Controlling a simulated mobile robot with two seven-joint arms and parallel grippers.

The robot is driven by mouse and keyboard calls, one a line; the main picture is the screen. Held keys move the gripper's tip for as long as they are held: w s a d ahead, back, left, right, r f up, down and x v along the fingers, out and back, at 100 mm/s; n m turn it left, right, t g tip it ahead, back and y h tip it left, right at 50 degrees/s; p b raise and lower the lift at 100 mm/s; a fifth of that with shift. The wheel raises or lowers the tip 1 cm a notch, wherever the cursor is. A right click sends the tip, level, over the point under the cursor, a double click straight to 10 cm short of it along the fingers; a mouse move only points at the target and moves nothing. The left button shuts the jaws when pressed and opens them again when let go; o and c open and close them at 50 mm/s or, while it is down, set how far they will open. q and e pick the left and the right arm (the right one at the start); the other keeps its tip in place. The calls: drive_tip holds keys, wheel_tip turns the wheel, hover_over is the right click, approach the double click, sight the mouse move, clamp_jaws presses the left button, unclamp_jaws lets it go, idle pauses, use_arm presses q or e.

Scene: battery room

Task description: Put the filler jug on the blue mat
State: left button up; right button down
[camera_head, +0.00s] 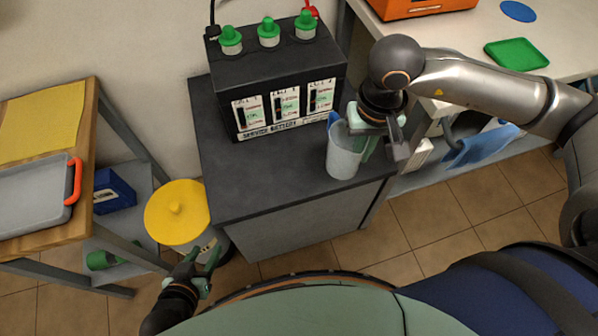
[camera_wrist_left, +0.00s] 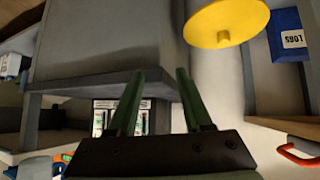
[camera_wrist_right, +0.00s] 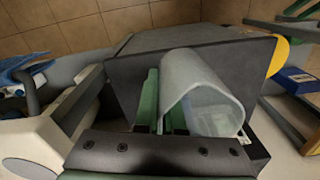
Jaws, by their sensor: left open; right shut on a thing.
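The filler jug (camera_head: 343,158), a pale grey translucent vessel, is near the front right of the dark cabinet top. It also shows in the right wrist view (camera_wrist_right: 200,85), with its open mouth towards the camera. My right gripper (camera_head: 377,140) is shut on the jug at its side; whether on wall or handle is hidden. I cannot tell whether the jug touches the cabinet top. The blue mat (camera_head: 518,11), a flat round disc, lies on the white bench at the top right. My left gripper (camera_head: 204,268) is open and empty, low in front of the cabinet; its fingers also show in the left wrist view (camera_wrist_left: 160,98).
A black service battery (camera_head: 285,60) with green caps stands behind the jug on the cabinet (camera_head: 240,190). A green square mat (camera_head: 516,54) and an orange case (camera_head: 405,8) are on the bench. A yellow-lidded bin (camera_head: 177,211) and a wooden table (camera_head: 90,205) stand left.

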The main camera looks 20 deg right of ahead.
wheel_tip(320, 180, down, 4)
drive_tip(key=shift+s+r+m+b, duration=0.1)
drive_tip(key=shift+m+b, duration=0.2)
drive_tip(key=shift+b, duration=0.45)
drive_tip(key=w+a+f, duration=0.3)
drive_tip(key=w, duration=0.4)
drive_tip(key=b, duration=0.1)
hover_over(310, 162)
drive_tip(key=f, duration=0.4)
drive_tip(key=s+f, duration=0.1)
drive_tip(key=f, duration=0.1)
drive_tip(key=shift+d, duration=0.15)
drive_tip(key=shift+w+f, duration=0.3)
drive_tip(key=shift+f, duration=1.55)
